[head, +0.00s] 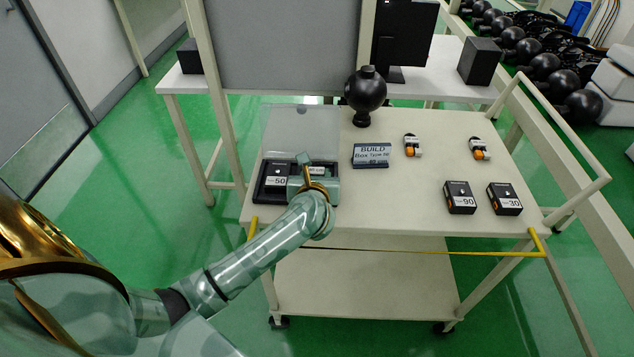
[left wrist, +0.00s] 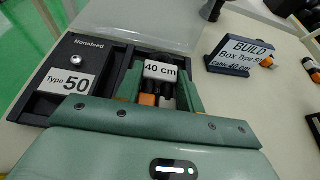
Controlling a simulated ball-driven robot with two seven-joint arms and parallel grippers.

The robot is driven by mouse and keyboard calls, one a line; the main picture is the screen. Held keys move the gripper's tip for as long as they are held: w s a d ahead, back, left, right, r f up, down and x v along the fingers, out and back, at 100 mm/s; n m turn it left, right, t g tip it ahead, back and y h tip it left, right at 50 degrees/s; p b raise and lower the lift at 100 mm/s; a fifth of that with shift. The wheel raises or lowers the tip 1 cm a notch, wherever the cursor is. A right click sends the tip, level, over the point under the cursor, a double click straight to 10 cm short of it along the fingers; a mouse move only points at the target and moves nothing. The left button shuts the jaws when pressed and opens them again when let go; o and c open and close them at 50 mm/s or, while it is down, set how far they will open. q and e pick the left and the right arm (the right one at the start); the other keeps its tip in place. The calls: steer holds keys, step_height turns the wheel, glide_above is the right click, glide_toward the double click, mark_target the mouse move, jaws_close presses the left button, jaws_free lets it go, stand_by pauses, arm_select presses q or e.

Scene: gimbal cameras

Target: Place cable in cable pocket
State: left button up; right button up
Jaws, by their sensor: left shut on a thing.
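An open black case (head: 258,190) with a raised clear lid (head: 300,128) stands at the table's left front. A black Type 50 box (left wrist: 66,83) lies in its left compartment and also shows in the head view (head: 276,182). My left gripper (left wrist: 160,78) is over the right-hand pocket, its fingers shut on a cable (left wrist: 160,72). The cable has a white "40 cm" label and orange and grey plug ends. It is at or within the pocket; whether it touches the bottom is hidden. My right gripper is not in view.
A sign (head: 371,155) reads Build, Box Type 50, Cable 40 cm. Two other cables (head: 412,146) (head: 480,150) and boxes Type 90 (head: 459,197) and Type 30 (head: 504,198) lie to the right. A black ball-shaped object (head: 366,90) stands at the back. The table's front middle is clear.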

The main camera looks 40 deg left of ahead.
arm_select(q)
steer(key=shift+f, duration=0.95)
steer(key=shift+w+r, duration=0.1)
steer(key=o, duration=0.7)
